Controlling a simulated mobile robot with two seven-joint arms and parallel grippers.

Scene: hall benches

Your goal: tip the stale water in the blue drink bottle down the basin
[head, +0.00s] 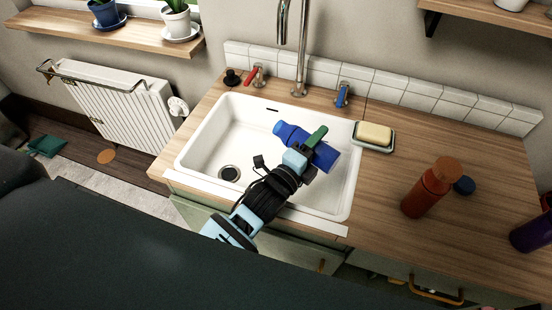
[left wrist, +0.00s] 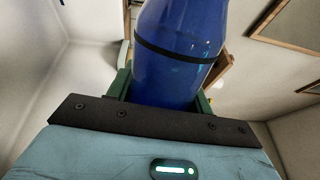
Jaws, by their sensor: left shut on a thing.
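The blue drink bottle (head: 325,156) is held over the white basin (head: 213,128), tilted close to lying on its side, with its narrower end toward the upper left. My left gripper (head: 311,145) is shut around the bottle's body. In the left wrist view the bottle (left wrist: 180,55) fills the space between the green fingers and shows a dark band. The basin's drain (head: 229,173) is at its lower left. I cannot see any water coming out, and the bottle's mouth is too small to make out. My right gripper is not in view.
A tap (head: 301,50) with red and blue handles stands behind the basin. A soap dish (head: 373,137) sits at its right rim. An orange bottle (head: 430,188), a dark blue cap (head: 464,186) and a purple bottle (head: 533,234) are on the right worktop. Worktop between them is clear.

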